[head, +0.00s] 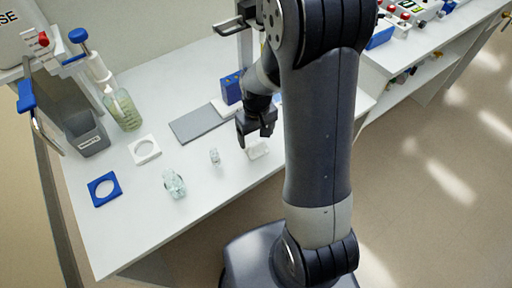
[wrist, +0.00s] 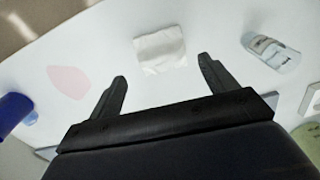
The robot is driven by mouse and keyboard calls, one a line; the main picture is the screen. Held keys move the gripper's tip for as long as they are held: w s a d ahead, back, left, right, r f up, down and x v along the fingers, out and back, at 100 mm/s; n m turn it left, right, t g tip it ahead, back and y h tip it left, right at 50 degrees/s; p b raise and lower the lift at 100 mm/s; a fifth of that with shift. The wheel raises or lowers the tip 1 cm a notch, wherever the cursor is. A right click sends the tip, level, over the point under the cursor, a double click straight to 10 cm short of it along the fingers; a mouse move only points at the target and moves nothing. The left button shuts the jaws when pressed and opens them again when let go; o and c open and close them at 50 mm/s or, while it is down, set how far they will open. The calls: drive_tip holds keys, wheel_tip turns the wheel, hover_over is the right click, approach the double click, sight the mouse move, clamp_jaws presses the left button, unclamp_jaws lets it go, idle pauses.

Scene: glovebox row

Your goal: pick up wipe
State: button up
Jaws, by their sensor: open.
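The wipe (head: 258,150) is a small white folded cloth lying flat on the white bench top, near its front edge. In the wrist view the wipe (wrist: 160,50) lies ahead of the fingertips, roughly centred between them and apart from both.
A grey mat (head: 203,123) and blue box (head: 231,88) lie behind. A blue square holder (head: 104,189) and white one (head: 144,150) sit left.

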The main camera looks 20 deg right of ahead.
sight(256, 144)
wheel_tip(256, 144, down, 4)
drive_tip(key=shift+f, duration=0.1)
drive_tip(key=c, duration=1.1)
